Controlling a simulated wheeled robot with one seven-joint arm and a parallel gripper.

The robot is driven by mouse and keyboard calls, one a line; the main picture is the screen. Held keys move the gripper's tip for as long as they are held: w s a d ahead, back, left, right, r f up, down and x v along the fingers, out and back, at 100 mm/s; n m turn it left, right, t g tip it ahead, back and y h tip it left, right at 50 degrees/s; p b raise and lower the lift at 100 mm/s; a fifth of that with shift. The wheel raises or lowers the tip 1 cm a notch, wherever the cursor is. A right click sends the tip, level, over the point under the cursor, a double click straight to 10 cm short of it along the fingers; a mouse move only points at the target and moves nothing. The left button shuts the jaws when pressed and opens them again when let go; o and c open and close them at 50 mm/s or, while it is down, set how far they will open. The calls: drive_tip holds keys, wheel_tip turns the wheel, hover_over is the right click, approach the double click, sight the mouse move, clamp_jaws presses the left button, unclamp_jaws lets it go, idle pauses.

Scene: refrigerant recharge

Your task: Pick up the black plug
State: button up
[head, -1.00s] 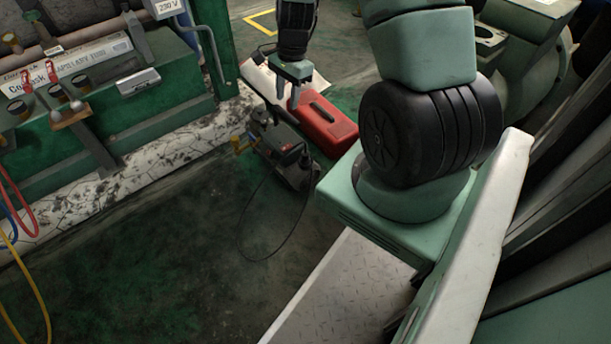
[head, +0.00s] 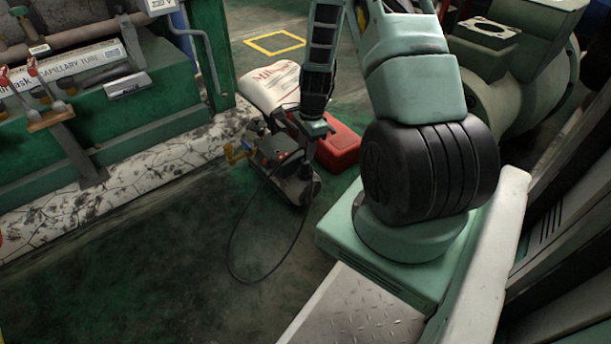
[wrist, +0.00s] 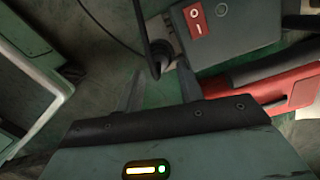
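The black plug (wrist: 158,60) shows in the wrist view at the end of a black cable, beside a grey machine with a red rocker switch. My gripper (wrist: 159,84) is open, with its two fingers apart on either side of the plug and the plug near the fingertips. I cannot tell whether either finger touches it. In the head view my gripper (head: 303,150) is low over the grey machine (head: 280,152), a pump-like unit on the floor. The plug cannot be made out there, but a black cable (head: 232,250) loops on the floor.
A red toolbox (head: 338,148) stands right behind the machine. A white sack (head: 270,85) lies behind it. A green workbench (head: 150,105) with a pale stone edge runs along the left. The floor in front is clear apart from the cable.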

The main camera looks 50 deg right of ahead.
sight(305, 160)
drive_tip(key=shift+a+f+b, duration=0.15)
drive_tip(key=shift+f+b, duration=1.15)
drive_tip(key=shift+f, duration=0.25)
drive_tip(key=shift+a+f+b, duration=0.1)
drive_tip(key=shift+f+b, duration=1.2)
drive_tip(key=shift+f, duration=0.2)
drive_tip(key=shift+r, duration=0.1)
drive_tip(key=c, duration=0.6)
drive_tip(key=shift+c, duration=0.2)
